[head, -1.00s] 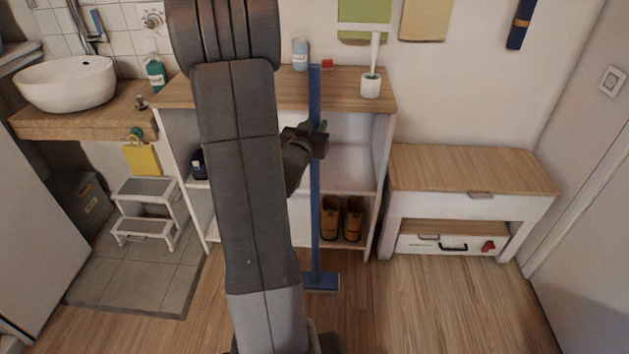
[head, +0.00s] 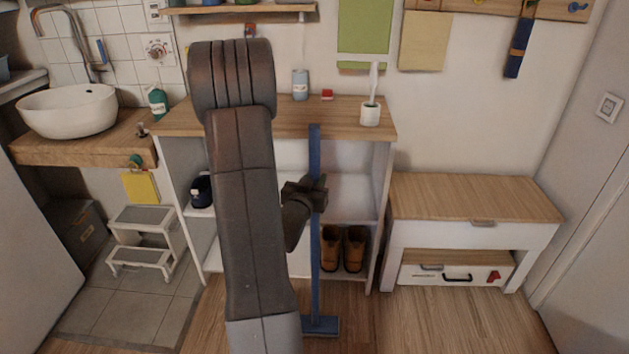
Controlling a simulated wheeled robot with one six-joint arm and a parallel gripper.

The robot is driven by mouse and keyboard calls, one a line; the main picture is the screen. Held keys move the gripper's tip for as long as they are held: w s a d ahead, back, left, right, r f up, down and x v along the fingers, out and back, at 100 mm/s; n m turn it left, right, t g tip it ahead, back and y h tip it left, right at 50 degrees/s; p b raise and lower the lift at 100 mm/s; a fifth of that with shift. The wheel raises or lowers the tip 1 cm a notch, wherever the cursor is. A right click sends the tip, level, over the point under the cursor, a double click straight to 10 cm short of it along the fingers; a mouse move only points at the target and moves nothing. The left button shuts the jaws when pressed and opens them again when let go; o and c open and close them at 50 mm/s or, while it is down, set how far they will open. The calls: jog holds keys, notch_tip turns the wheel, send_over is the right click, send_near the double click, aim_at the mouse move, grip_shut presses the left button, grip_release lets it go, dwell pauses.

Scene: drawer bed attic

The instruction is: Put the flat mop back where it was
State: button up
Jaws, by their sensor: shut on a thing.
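The flat mop (head: 315,255) is blue, with a long upright handle and a flat head (head: 320,325) low down, at or near the wooden floor. I cannot tell whether the head touches the floor. My gripper (head: 317,195) is shut on the upper part of the handle. The mop stands in front of the open shelf unit (head: 285,122), and its handle top overlaps the front edge of the unit's wooden top. My arm hides part of the shelf unit's left side.
Brown boots (head: 343,248) stand on the lower shelf behind the mop. A white bench (head: 475,200) with a wooden top stands at the right. A step stool (head: 145,240) and a basin (head: 68,110) are at the left. Wooden floor at the front right is clear.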

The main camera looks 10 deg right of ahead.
jog(key=o, duration=0.8)
send_near(313, 172)
jog(key=f, duration=0.3)
jog(key=shift+s+a+f, duration=0.15)
jog(key=shift+s+a, duration=0.05)
jog(key=shift+s, duration=0.05)
jog(key=shift+w, duration=0.1)
jog(key=x, duration=1.2)
jog(key=shift+d+f, duration=0.15)
jog(key=shift+f, duration=0.05)
notch_tip(313, 172, up, 3)
jog(key=shift+f+p, duration=0.25)
jog(key=shift+p, duration=0.25)
jog(key=shift+r, duration=0.6)
